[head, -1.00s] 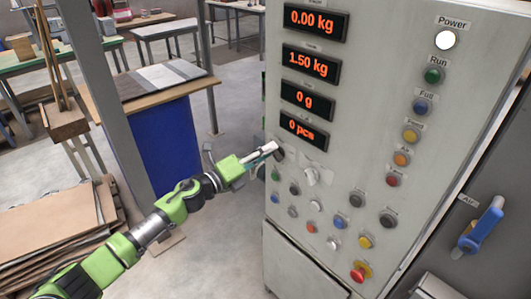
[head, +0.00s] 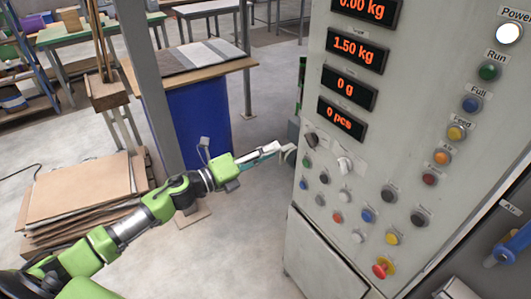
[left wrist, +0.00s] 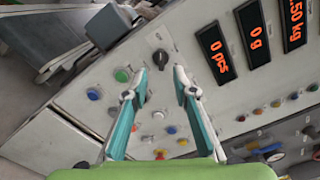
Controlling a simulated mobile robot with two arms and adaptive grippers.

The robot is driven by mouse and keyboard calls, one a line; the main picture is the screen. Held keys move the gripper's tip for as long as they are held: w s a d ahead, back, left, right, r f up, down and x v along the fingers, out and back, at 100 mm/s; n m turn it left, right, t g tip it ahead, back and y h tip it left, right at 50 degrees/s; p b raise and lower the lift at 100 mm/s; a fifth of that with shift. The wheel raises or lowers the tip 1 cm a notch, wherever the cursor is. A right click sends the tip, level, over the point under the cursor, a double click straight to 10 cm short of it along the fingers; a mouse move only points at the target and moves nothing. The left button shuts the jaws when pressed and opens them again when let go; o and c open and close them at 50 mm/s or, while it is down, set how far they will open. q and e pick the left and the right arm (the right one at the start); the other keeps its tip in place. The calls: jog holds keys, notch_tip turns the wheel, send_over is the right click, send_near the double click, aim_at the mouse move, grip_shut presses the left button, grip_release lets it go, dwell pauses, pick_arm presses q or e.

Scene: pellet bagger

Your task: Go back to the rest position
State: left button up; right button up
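My left gripper (head: 288,150) is at the left edge of the grey control panel (head: 400,140), with its arm stretched in from the left. In the left wrist view, its two teal-and-grey fingers (left wrist: 160,75) are apart with nothing between them. A black rotary knob (left wrist: 160,58) shows on the panel beyond the fingertips; I cannot tell the exact distance. That view also shows the panel (left wrist: 205,95) tilted, with coloured buttons and displays. My right gripper is not in view.
Flat cardboard (head: 85,195) is stacked at the left. A red emergency button (head: 382,267) sits low on the panel. Open floor (head: 245,235) lies between arm and cabinet.

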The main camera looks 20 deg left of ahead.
pick_arm(q)
jog(key=shift+s+a, duration=0.2)
jog(key=shift+s, duration=0.1)
